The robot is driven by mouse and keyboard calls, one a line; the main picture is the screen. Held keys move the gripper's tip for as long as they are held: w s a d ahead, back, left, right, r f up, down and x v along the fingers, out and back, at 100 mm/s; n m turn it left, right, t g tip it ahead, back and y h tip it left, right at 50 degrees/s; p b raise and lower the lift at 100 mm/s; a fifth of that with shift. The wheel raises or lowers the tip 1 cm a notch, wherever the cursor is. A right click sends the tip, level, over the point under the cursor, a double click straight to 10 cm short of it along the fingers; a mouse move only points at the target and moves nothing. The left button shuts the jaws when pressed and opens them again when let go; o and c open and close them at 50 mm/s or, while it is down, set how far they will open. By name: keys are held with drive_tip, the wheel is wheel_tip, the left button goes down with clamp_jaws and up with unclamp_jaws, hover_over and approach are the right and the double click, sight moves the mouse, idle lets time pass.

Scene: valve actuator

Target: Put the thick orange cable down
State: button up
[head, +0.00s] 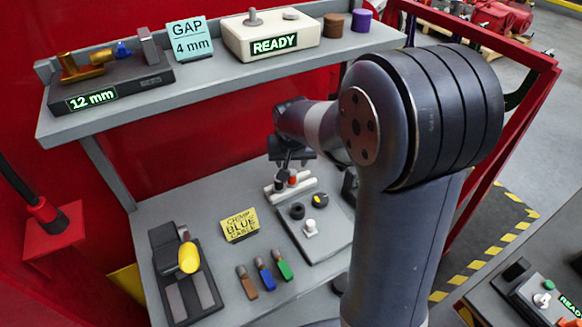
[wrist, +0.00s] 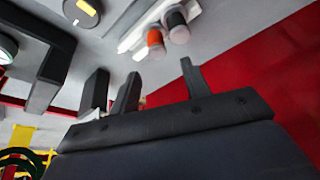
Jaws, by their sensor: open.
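The thick orange cable shows as a short orange-ended piece (head: 292,178) at the white holder on the lower shelf. In the wrist view its orange part (wrist: 155,40) is beside a dark-and-grey piece (wrist: 177,27). The white holder (wrist: 140,27) runs alongside them; I cannot tell exactly how the pieces sit in it. My gripper (head: 291,157) is just above the holder in the head view. In the wrist view its two fingers (wrist: 158,86) are apart, with nothing clearly gripped between them. The orange piece is apart from the fingertips. My arm hides part of the shelf's right side.
A grey panel (head: 326,243) with knobs lies in front of the holder. Several coloured-handled tools (head: 264,276), a yellow sign (head: 239,225) and a dark device (head: 177,290) are to the left. A red wall (head: 150,150) stands behind; an upper shelf (head: 215,86) overhangs.

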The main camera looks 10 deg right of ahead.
sight(292, 181)
drive_tip(key=v, duration=0.6)
drive_tip(key=x, duration=1.3)
drive_tip(key=shift+s+f, duration=0.15)
drive_tip(key=shift+f, duration=0.05)
drive_tip(key=shift+f+b, duration=0.2)
drive_tip(key=shift+b, duration=0.3)
drive_tip(key=shift+r+p, duration=0.25)
drive_tip(key=shift+p, duration=0.05)
drive_tip(key=shift+s, duration=0.1)
